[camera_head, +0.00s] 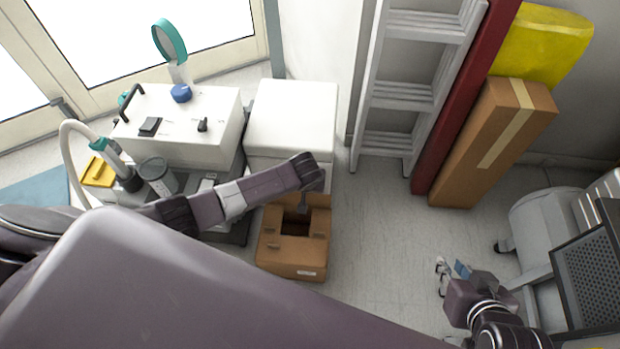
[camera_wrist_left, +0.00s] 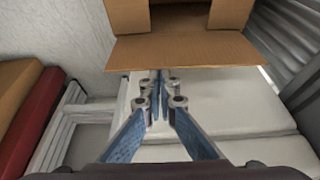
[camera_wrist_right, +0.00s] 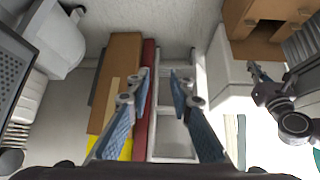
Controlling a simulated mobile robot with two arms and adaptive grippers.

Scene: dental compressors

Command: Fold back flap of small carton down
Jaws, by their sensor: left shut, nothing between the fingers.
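The small brown carton (camera_head: 290,262) stands on the floor in front of a white cabinet, its top partly open with a dark gap. In the left wrist view its back flap (camera_wrist_left: 185,50) sticks out toward the cabinet. My left gripper (camera_head: 303,210) is over the carton's back side. Its fingers (camera_wrist_left: 158,85) are shut and empty close to the flap's outer edge; I cannot tell whether they touch it. The carton also shows in the right wrist view (camera_wrist_right: 262,48). My right gripper (camera_head: 450,272) is open and empty, well right of the carton; its spread fingers (camera_wrist_right: 160,82) show in its wrist view.
The white cabinet (camera_head: 291,120) stands right behind the carton, with a white dental unit (camera_head: 185,125) to its left. A ladder (camera_head: 400,95) and a tall taped box (camera_head: 495,140) lean at the back right. A grey machine (camera_head: 550,225) stands right. The middle floor is clear.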

